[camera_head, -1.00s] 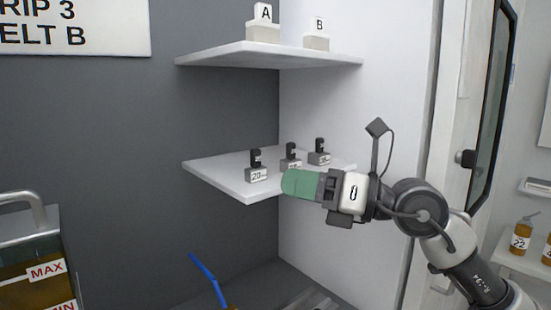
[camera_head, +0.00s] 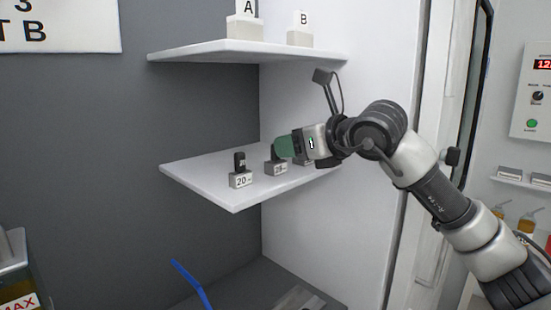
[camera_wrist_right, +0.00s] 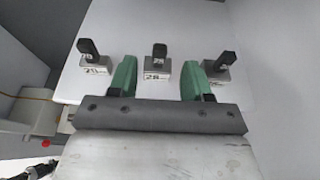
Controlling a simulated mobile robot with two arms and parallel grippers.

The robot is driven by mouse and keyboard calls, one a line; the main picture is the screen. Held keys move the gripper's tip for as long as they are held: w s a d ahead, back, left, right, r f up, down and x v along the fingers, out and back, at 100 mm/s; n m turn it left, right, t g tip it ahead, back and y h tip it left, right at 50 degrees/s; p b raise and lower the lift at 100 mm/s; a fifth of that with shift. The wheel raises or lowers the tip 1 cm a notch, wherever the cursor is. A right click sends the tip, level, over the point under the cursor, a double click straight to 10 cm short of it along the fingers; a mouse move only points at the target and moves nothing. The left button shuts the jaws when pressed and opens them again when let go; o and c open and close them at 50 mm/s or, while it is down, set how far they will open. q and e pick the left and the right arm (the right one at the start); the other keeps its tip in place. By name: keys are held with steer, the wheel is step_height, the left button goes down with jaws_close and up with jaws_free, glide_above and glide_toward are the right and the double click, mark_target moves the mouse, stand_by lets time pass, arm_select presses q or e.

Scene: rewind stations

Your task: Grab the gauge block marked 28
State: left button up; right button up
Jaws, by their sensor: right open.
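The gauge block marked 28 (camera_head: 276,167) stands on the lower white shelf (camera_head: 228,200), the middle one of three blocks with dark upright handles. In the right wrist view the 28 block (camera_wrist_right: 157,72) is ahead, between and beyond my fingers. The block marked 20 (camera_head: 241,180) stands left of it. The third block (camera_wrist_right: 222,68) stands right of it, its mark unclear, and is mostly hidden by my gripper in the head view. My right gripper (camera_wrist_right: 159,82), with green fingers, is open and empty, close to the 28 block; it also shows in the head view (camera_head: 282,147). My left gripper is out of view.
An upper shelf (camera_head: 230,55) above carries white blocks labelled A (camera_head: 245,28) and B (camera_head: 300,38). A white wall (camera_head: 330,220) closes the right side. A blue tube (camera_head: 190,285) rises below the shelf. The shelf's front left part is bare.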

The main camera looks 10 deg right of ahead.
mark_target(281, 162)
steer(key=p+x, duration=0.1)
steer(key=x, duration=0.2)
steer(key=shift+w+a, duration=0.15)
steer(key=shift+w+a+f, duration=0.1)
steer(key=shift+w, duration=0.05)
jaws_close()
